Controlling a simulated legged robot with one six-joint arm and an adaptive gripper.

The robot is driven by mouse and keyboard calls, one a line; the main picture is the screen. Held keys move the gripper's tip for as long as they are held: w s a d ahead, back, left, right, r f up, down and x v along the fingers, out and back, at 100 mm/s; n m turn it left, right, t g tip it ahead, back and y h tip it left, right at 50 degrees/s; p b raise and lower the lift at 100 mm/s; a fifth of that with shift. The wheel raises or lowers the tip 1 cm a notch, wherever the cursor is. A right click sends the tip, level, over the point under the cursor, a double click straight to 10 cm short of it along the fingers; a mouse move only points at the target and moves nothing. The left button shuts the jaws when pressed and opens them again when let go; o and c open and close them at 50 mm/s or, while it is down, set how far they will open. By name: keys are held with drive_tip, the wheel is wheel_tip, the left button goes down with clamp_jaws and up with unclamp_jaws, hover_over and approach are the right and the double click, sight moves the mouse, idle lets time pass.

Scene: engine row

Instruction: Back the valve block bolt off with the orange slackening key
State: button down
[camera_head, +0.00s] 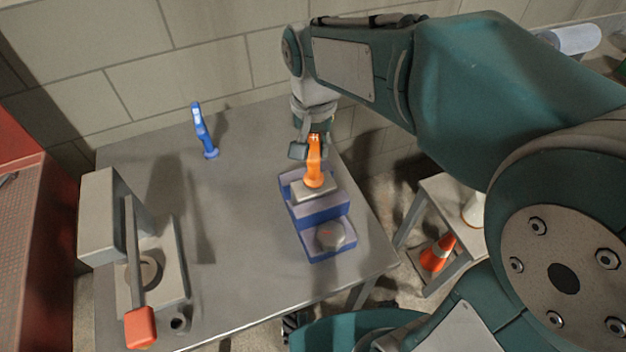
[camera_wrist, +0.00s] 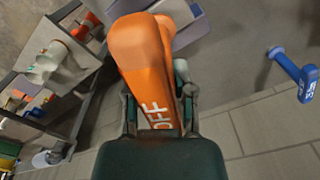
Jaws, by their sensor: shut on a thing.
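The orange slackening key (camera_head: 314,165) stands upright with its lower end at the top of the valve block (camera_head: 318,209), a blue and grey stepped block on the table. My gripper (camera_head: 309,147) is shut on the key's upper part from the wall side. In the wrist view the key (camera_wrist: 144,62) fills the middle, with the letters "FF" readable, and my gripper (camera_wrist: 158,115) holds it. The bolt is hidden beneath the key. A round grey knob (camera_head: 330,236) sits on the block's lower step.
A blue key (camera_head: 204,132) stands at the back of the grey table (camera_head: 240,230). A grey press with a red-ended lever (camera_head: 140,325) stands at the left. A shelf with an orange cone (camera_head: 437,253) is at the right. The table's middle is clear.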

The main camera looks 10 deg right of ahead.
drive_tip(key=n, duration=1.2)
drive_tip(key=shift+n, duration=0.3)
drive_tip(key=n, duration=0.4)
drive_tip(key=shift+n, duration=0.3)
